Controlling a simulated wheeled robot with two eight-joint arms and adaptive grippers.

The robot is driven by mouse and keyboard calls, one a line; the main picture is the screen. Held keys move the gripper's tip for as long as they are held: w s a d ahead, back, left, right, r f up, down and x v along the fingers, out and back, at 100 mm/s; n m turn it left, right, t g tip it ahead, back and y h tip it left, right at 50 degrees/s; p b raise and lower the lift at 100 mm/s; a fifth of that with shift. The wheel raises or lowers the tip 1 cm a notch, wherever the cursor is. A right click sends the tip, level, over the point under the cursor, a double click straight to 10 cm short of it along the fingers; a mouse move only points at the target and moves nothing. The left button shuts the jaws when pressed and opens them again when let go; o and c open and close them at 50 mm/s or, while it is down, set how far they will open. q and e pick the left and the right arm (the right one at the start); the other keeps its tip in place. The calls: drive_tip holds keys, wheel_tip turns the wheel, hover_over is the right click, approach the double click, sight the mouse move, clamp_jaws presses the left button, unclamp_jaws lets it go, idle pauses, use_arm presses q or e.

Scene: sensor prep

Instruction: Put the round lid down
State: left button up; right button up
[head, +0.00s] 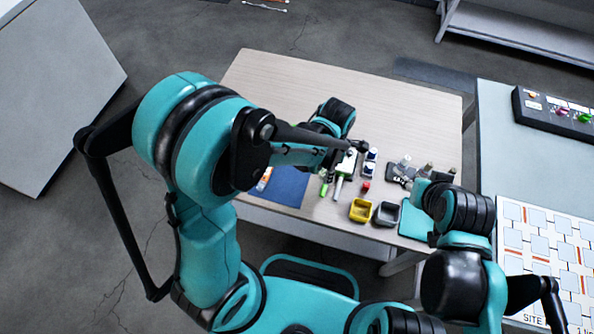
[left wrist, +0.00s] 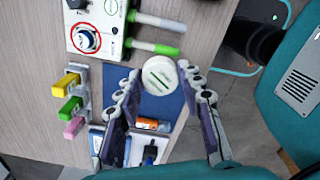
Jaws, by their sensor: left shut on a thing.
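The round lid (left wrist: 160,75) is white with green marks on its face and shows in the left wrist view. My left gripper (left wrist: 161,80) is shut on it, with a fingertip at each side of the lid. Behind the lid in that view are the blue mat (left wrist: 150,103) and the table top (left wrist: 40,40); I cannot tell how high the lid is above them. In the head view my left arm hides much of the area around the blue mat (head: 290,186), and I cannot make out the lid there. My right arm is at the table's right, its gripper hidden.
A rack holds yellow, green and pink blocks (left wrist: 73,127).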

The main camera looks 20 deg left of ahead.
use_arm(q)
drive_tip(key=shift+s+d+r+n, duration=0.25)
drive_tip(key=shift+d+n, duration=0.3)
drive_tip(key=shift+n, duration=0.45)
drive_tip(key=shift+a+f, duration=0.25)
drive_tip(key=b, duration=0.4)
hover_over(297, 174)
wheel_tip(297, 174, down, 7)
drive_tip(key=shift+w+r, duration=0.1)
wheel_tip(297, 174, down, 4)
drive_tip(key=shift+f+b, duration=0.1)
drive_tip(key=shift+b, duration=0.75)
drive_tip(key=shift+r, duration=0.2)
